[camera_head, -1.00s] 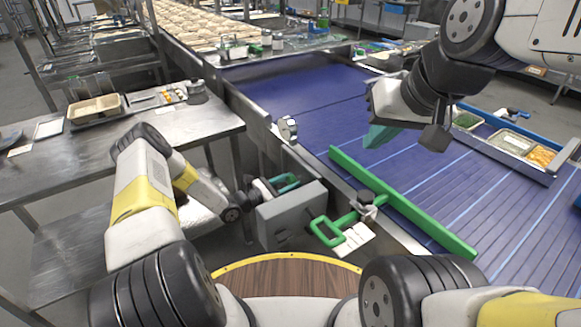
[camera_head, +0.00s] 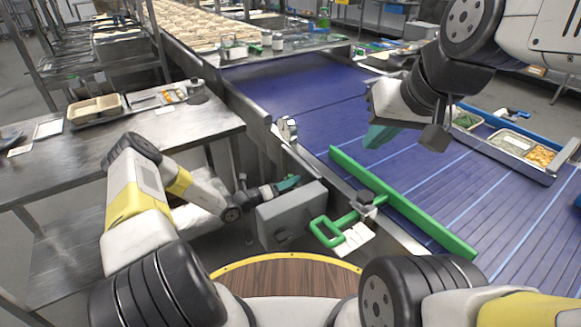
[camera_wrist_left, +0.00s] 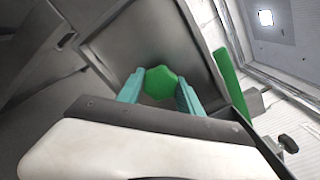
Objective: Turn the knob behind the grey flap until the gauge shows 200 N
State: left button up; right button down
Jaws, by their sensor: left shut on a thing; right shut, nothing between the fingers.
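My left gripper (camera_head: 288,184) is at the far side of a grey box (camera_head: 292,215) beside the conveyor. In the left wrist view, its teal fingers (camera_wrist_left: 160,90) are shut on a green knob (camera_wrist_left: 160,82), one on each side. The knob sits inside a grey recess; in the head view it is hidden. I cannot tell which grey panel is the flap. A small round gauge (camera_head: 287,130) stands on the conveyor's near rail; its reading is too small to make out. My right gripper (camera_head: 378,136) is shut and empty above the blue belt.
A green bar (camera_head: 400,202) lies across the blue belt (camera_head: 300,88). A green handle (camera_head: 340,232) is next to the grey box. A metal table (camera_head: 60,165) stands at the left, and a tray of food containers (camera_head: 515,148) at the right.

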pick_arm(q)
jog(key=shift+n, duration=0.7)
jog(key=shift+a, duration=0.1)
jog(key=o, duration=1.4)
jog(key=v, duration=0.7)
jog(key=shift+s+a, duration=0.2)
jog(key=shift+a, duration=0.1)
